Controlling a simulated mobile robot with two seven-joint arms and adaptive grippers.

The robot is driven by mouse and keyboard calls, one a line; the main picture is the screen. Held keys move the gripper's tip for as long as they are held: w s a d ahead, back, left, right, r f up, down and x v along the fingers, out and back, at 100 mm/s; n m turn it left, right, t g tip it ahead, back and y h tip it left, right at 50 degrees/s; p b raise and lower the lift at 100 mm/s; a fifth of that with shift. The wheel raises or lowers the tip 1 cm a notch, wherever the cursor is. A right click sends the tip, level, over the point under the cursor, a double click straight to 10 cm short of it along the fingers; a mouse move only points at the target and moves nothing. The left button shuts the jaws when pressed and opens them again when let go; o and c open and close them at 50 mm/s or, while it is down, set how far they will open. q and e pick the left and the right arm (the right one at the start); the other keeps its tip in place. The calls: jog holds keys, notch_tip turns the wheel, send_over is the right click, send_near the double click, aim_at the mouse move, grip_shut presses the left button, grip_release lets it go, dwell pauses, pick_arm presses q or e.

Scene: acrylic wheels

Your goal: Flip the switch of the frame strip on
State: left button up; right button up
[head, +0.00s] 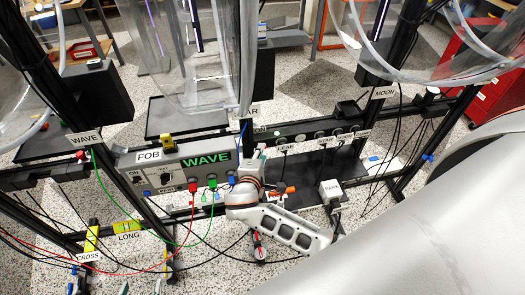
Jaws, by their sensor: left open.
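The frame strip (318,127) is a long black bar with several sockets, fixed along the frame rail right of centre. A small green light shows near its left end; I cannot make out its switch position. My left gripper (257,163) is small in view, just below the strip's left end, in front of the right end of the FOB box. It is open, and its fingertips are partly hidden by my pale wrist. I cannot tell whether it touches the strip. My right gripper is out of view.
The grey FOB box (178,164) with a green WAVE display stands left of my left gripper, with red, green and blue plugs. Loose cables hang around it. Clear acrylic wheels (190,60) hang above. My own arm covers the lower right.

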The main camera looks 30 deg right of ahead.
jog(key=v, duration=0.9)
jog(key=shift+s+a, duration=0.1)
jog(key=s+a+f+m+g+y, duration=0.2)
jog(key=s+f+y, duration=0.55)
jog(key=f, duration=0.65)
jog(key=s+r+m+t+y, duration=0.1)
jog(key=s+m+t+y, duration=0.1)
jog(key=s+m+y, duration=0.2)
jog(key=s+m, duration=0.1)
jog(key=s, duration=0.1)
jog(key=shift+s+d+r+m, duration=0.3)
jog(key=shift+d+r, duration=0.05)
jog(key=shift+r, duration=0.05)
